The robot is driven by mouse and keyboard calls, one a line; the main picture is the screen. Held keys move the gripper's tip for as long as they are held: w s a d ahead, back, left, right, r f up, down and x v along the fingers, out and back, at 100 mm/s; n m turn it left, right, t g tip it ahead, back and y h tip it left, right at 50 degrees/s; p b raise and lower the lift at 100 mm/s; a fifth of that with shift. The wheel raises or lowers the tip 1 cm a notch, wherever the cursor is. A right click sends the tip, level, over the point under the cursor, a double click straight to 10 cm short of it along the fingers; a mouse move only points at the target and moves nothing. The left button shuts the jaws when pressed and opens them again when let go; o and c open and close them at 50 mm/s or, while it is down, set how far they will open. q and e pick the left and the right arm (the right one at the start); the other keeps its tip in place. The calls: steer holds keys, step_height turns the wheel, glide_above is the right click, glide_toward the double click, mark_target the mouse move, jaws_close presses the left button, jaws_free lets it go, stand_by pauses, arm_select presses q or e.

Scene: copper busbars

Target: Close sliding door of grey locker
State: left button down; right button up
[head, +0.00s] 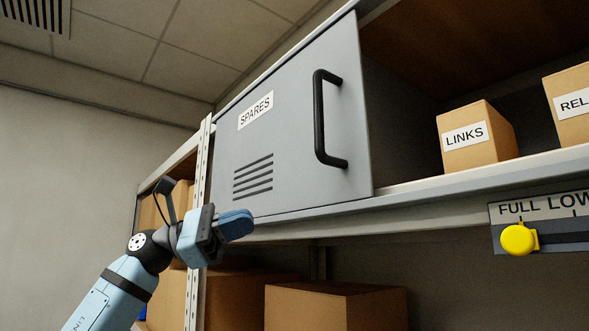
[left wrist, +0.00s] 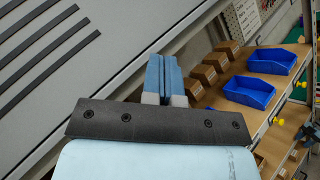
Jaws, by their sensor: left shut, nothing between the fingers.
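The grey locker's sliding door (head: 290,125) fills the upper middle of the head view. It has a SPARES label (head: 256,110), slots at lower left and a black bar handle (head: 321,118) near its right edge. The door covers the left part of the locker; the right part stands open. My left gripper (head: 240,222) is shut and empty, just below and in front of the door's lower left corner. In the left wrist view its fingers (left wrist: 164,78) are together beside the slotted grey panel (left wrist: 90,60). I cannot tell whether they touch it. My right gripper is not in view.
In the open part stand a LINKS box (head: 477,137) and another labelled box (head: 570,100). A yellow knob (head: 518,239) sits on a panel at right. Cardboard boxes (head: 335,305) fill the shelf below. Blue bins (left wrist: 250,91) show in the left wrist view.

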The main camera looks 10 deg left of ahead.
arm_select(q)
steer(key=s+a+r+m+t+y, duration=0.1)
steer(key=s+r+m+t+y, duration=0.15)
steer(key=s+r, duration=0.4)
steer(key=s+a+r+m+t+y, duration=0.1)
steer(key=s+a+r+m+y, duration=0.2)
steer(key=r, duration=0.6)
steer(key=d+m+h+p, duration=0.1)
steer(key=d+p, duration=0.2)
steer(key=d, duration=1.1)
steer(key=shift+s, duration=0.2)
steer(key=shift+d+f+g+h, duration=0.1)
steer(key=shift+f+g+h, duration=0.05)
steer(key=shift+g+h, duration=0.1)
